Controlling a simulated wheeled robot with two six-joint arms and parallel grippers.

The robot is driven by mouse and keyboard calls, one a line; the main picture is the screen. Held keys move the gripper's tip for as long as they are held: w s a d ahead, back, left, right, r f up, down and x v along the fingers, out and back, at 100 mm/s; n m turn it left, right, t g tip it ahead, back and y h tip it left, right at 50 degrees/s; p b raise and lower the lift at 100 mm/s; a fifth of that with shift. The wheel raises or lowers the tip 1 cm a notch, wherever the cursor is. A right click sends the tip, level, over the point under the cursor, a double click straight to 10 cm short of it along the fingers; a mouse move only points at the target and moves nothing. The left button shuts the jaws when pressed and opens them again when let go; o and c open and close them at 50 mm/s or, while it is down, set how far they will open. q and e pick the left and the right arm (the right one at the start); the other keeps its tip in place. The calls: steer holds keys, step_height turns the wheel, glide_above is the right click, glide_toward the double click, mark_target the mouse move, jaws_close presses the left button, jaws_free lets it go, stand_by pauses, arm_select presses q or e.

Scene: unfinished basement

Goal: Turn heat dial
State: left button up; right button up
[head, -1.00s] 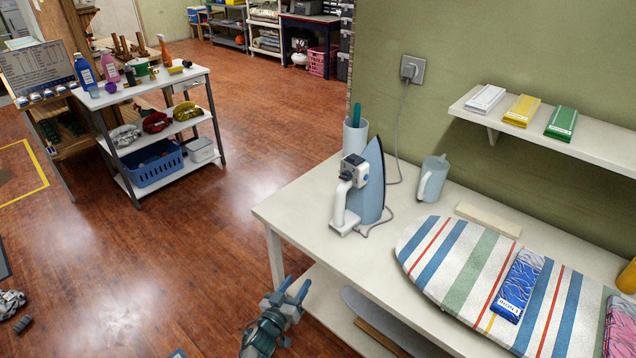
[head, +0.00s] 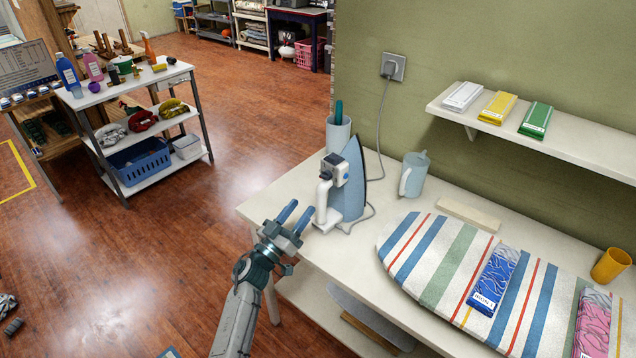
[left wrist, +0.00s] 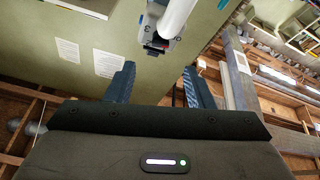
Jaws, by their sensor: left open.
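A blue-grey and white iron (head: 352,182) stands on its heel near the table's left end, its pointed tip up. Its white handle (head: 323,193) faces left. A small dark and white block with a bluish round spot, seemingly the heat dial (head: 341,169), sits high on the handle side; its setting is too small to read. My left gripper (head: 298,211) is open and empty at the table's left edge, just left of and below the handle, apart from it. The left wrist view shows the iron's white handle (left wrist: 178,18) beyond the open fingers. My right gripper is out of view.
A cup (head: 338,133) stands behind the iron, a jug (head: 413,174) to its right. A cord runs to the wall socket (head: 393,66). The striped ironing board (head: 450,259) bears folded cloths. A wall shelf (head: 560,146) hangs at right.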

mark_target(323, 179)
arm_select(q)
steer(key=p+x, duration=0.1)
steer(key=x, duration=0.8)
steer(key=shift+w, duration=0.15)
steer(key=shift+c, duration=0.2)
